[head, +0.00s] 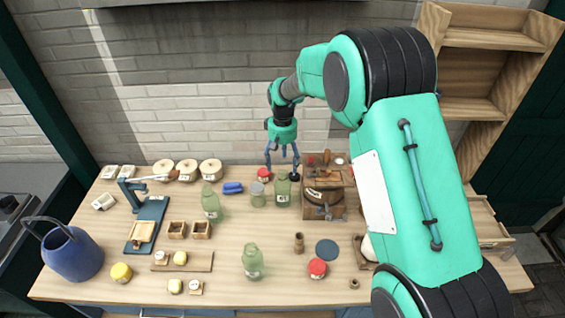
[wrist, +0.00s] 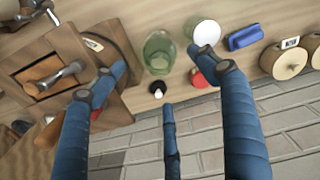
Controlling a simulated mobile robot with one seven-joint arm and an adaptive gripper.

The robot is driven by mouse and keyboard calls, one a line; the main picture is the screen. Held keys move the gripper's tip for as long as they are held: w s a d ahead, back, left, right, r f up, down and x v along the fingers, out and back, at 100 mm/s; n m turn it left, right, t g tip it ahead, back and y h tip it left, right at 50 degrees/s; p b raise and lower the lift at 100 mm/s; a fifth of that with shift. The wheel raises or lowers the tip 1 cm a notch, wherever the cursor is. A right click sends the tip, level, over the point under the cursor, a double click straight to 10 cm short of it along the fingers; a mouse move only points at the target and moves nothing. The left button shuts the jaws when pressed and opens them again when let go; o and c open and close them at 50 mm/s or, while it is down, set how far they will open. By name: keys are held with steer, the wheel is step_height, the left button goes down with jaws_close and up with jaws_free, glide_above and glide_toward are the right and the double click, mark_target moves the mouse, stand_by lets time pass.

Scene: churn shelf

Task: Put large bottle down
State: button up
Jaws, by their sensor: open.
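Several green glass bottles stand upright on the wooden table. One green bottle (head: 282,192) stands at the back, left of the wooden box; another (head: 211,203) stands farther left, and a third (head: 252,262) near the front. I cannot tell surely which is the large one. My gripper (head: 282,168) points down just behind and above the back bottle. In the wrist view my gripper (wrist: 155,72) has its fingers spread, with nothing between them. A green bottle (wrist: 158,50) shows beyond the fingertips, apparently untouched.
A wooden churn box (head: 325,208) stands close right of the back bottle. Close left are a clear jar (head: 257,194), a red-lidded jar (head: 263,174) and a blue object (head: 232,188). A brick wall (head: 200,130) rises behind. Some bare table lies around the front bottle.

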stand_by(0.3)
steer(key=s+d+r+m+t, duration=0.1)
steer(key=s+d+r, duration=0.5)
steer(key=s+r, duration=0.45)
steer(key=s+d+r+m+t, duration=0.15)
steer(key=s+d+r, duration=0.55)
steer(key=r, duration=0.7)
steer(key=s+d+r+m+t, duration=0.1)
steer(key=s+d, duration=0.2)
steer(key=s, duration=1.1)
steer(key=s+d+r+m+t, duration=0.1)
steer(key=s+d+t, duration=0.1)
steer(key=s, duration=1.2)
steer(key=shift+d+r, duration=0.25)
steer(key=shift+d, duration=0.55)
steer(key=shift+s, duration=0.1)
step_height(320, 180, down, 7)
steer(key=b, duration=0.6)
steer(key=shift+r+b, duration=0.15)
steer(key=shift+b, duration=0.25)
